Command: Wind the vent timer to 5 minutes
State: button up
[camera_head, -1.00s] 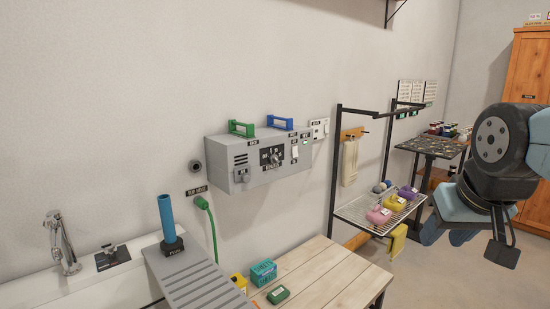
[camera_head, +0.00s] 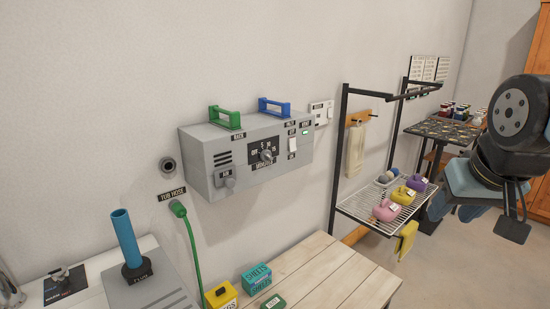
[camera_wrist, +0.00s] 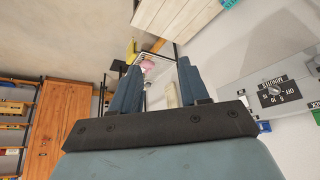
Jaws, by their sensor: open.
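The vent timer is a dial (camera_head: 266,154) on a black plate marked OFF, 5, 10, 15 and MINUTES, on the front of a grey wall box (camera_head: 210,165). Its pointer direction is too small to read surely. The dial also shows at the right of the wrist view (camera_wrist: 274,90), turned on its side. My gripper shows in the wrist view (camera_wrist: 158,88) with its two blue fingers apart and nothing between them. In the head view my arm is at the right, well away from the box; its fingers are partly cut off or hidden there.
A wooden table (camera_head: 335,272) is below. A wire rack (camera_head: 375,212) with coloured items stands right of the box.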

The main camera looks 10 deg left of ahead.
jog(key=shift+o, duration=0.8)
jog(key=shift+w, duration=0.2)
jog(key=shift+o, duration=0.9)
jog(key=w+a+f+n+t+h, duration=0.1)
jog(key=w+t, duration=0.1)
jog(key=w, duration=0.7)
jog(key=shift+w+a+f+n, duration=0.15)
jog(key=shift+w+f+n, duration=0.1)
jog(key=shift+f+n, duration=0.15)
jog(key=n+t+y, duration=0.4)
jog(key=n+y, duration=0.5)
jog(key=y, duration=0.6)
send_near(270, 157)
jog(key=x, duration=0.9)
jog(key=shift+w+a, duration=0.1)
jog(key=c, duration=1)
